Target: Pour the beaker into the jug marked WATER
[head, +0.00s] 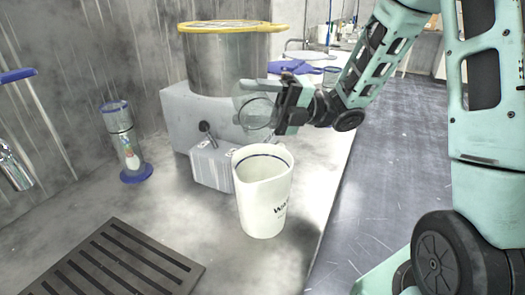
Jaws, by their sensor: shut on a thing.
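A white jug (263,198) stands upright on the grey counter, with a dark line inside its rim and dark lettering starting "Wa" on its right side. The rest of the lettering is turned out of sight. My gripper (284,110) is shut on a clear glass beaker (251,110), held above and slightly left of the jug's mouth, apart from it. The beaker looks tilted, but its exact angle and contents are hard to make out. The jug's inside is only partly visible.
A large clear vessel with a yellow rim (232,27) stands behind on a grey block, with a small grey box (212,166) close to the jug. A blue-based cylinder (128,145) stands left. A dark slotted grate (120,262) lies in front.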

